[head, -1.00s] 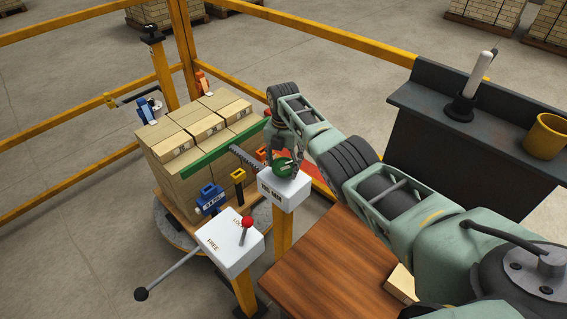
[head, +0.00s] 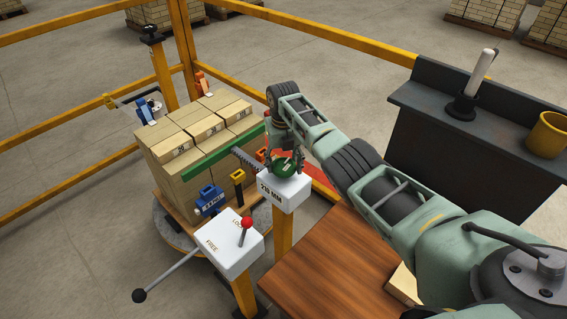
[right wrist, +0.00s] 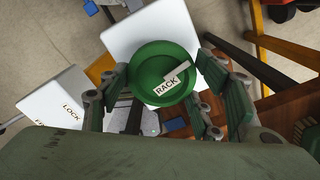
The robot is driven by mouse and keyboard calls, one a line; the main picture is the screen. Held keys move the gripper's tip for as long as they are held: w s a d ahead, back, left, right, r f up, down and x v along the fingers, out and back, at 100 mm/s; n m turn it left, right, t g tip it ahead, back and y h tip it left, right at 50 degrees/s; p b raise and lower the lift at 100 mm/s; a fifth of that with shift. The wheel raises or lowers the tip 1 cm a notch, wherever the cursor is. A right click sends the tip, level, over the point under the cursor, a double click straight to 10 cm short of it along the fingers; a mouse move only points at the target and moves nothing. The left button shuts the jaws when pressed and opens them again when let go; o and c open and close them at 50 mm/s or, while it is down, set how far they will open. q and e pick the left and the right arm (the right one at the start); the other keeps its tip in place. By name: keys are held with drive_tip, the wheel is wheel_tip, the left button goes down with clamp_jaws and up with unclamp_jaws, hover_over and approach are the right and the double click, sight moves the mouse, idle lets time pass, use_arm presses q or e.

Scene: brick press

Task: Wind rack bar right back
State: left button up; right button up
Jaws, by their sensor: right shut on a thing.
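A green round knob (head: 284,164) sits on top of a white box (head: 284,190) on a yellow post. In the right wrist view the knob (right wrist: 150,72) carries a white label reading RACK. My right gripper (head: 283,153) is shut around the knob from above, with fingers on both sides of it. A dark toothed rack bar (head: 249,159) runs from near the knob to a green push bar (head: 208,160). The green bar lies across the near upper side of the brick stack (head: 185,190). My left gripper is not in view.
A white box with a red-knobbed lever (head: 220,240) stands in front, marked FREE and LOCK. A wooden table (head: 320,265) is below my right arm. A dark counter (head: 430,130) with a yellow cup (head: 547,135) is at right. Yellow rails (head: 80,118) surround the area.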

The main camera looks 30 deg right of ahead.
sight(282, 164)
drive_tip(key=shift+a, duration=0.1)
drive_tip(key=o, duration=1.1)
drive_tip(key=shift+r, duration=0.1)
wheel_tip(282, 164, up, 12)
drive_tip(key=shift+o, duration=0.2)
